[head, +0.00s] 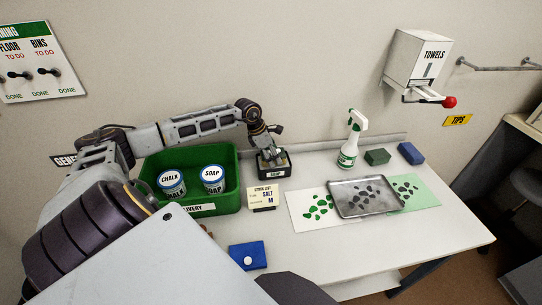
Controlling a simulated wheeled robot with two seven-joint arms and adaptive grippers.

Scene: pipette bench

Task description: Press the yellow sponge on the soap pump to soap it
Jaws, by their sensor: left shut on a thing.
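The soap pump (275,168), a dark box-shaped stand with a white SOAP label, stands near the back of the bench, right of the green crate. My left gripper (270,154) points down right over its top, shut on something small. The fingers hide most of what they hold, and no yellow shows clearly. No yellow sponge lies elsewhere in view, so the held thing fits it. I cannot tell whether it touches the pump top. My right gripper is not in view.
A green crate (232,158) holds CHALK and SOAP tubs. A card (262,196) stands in front of the pump. A spray bottle (350,145), green block (377,157), blue block (411,153) and metal tray (345,206) are right.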

